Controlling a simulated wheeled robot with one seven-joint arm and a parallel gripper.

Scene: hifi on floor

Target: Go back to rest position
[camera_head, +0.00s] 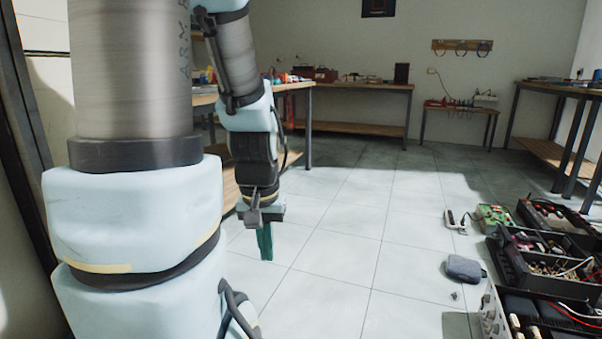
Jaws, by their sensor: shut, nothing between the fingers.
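My arm fills the left side of the head view, its wrist hanging down in front of the workbenches. My gripper (266,243) points down above the tiled floor (335,255). Its greenish fingers are together, with nothing held between them.
At the right, black trays (540,255) of parts and cables lie on the floor. Near them are a grey pouch (465,269), a white power strip (457,221) and a green box (494,217). Workbenches (360,87) line the back and right. The middle floor is clear.

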